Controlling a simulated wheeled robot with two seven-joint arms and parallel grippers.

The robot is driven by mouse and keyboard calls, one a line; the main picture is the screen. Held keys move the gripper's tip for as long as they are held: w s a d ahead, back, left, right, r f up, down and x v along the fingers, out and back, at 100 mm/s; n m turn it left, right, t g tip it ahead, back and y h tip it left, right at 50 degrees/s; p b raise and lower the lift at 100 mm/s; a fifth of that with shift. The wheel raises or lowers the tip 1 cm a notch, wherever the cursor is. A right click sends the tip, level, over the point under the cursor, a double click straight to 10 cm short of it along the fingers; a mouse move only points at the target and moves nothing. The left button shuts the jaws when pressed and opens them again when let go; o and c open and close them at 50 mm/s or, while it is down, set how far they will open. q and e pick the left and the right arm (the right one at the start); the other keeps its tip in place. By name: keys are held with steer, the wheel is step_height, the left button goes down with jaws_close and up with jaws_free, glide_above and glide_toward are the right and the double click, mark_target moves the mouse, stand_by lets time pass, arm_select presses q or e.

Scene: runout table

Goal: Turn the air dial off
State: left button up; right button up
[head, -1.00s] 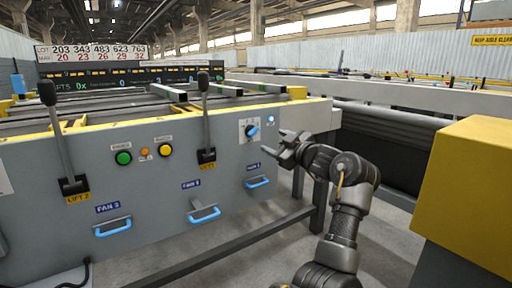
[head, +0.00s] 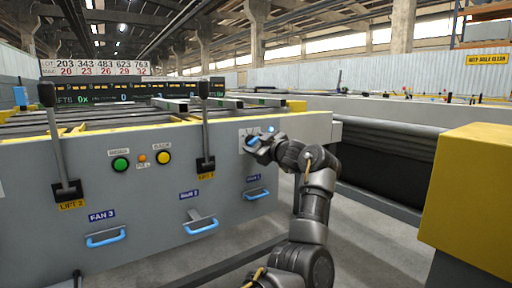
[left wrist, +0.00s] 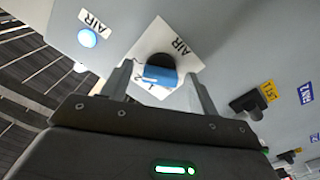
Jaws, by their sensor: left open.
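The air dial is a black round knob with a blue grip on a white AIR plate (left wrist: 182,40). In the left wrist view its blue grip (left wrist: 160,76) sits between the two fingers of my left gripper (left wrist: 159,75). The fingers are open, one on each side of the dial; I cannot tell whether they touch it. In the head view my left gripper (head: 257,145) is at the panel and partly covers the dial (head: 250,141). My right gripper is not in view.
A lit blue lamp (left wrist: 87,38) labelled AIR is beside the dial. The grey panel (head: 130,200) also bears a lift lever (head: 204,125), green (head: 120,164) and yellow (head: 163,158) buttons and blue drawer handles (head: 201,226). A yellow block (head: 470,195) stands at the right.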

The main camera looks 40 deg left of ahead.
arm_select(q)
steer(key=c, duration=0.9)
steer(key=shift+a+r, duration=0.1)
steer(key=shift+a, duration=0.05)
steer(key=shift+c, duration=0.5)
